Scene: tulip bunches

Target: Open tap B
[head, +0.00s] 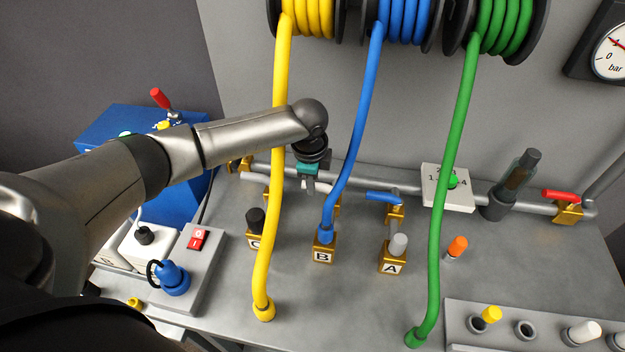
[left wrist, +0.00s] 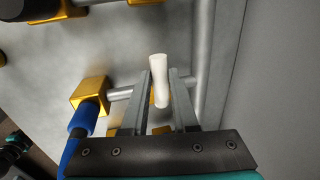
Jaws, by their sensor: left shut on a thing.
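Tap B has a white lever (left wrist: 159,80), which stands between the finger tips of my left gripper (head: 309,187) (left wrist: 160,88). The gripper is shut on this lever. In the left wrist view the lever lies crosswise to the short branch pipe that runs to the brass outlet block. The outlet block marked B (head: 323,256) has the blue hose (head: 350,130) plugged into it; this block also shows in the left wrist view (left wrist: 90,92). The tap's brass body is mostly hidden behind the gripper and fingers. My right gripper is not in view.
Block A (head: 392,267) stands to the right, with a blue tap lever (head: 383,197) behind it. Block C (head: 255,243) is to the left, partly behind the yellow hose (head: 270,180). The green hose (head: 450,180) hangs further right. A red lever (head: 561,195) sits at the pipe's right end.

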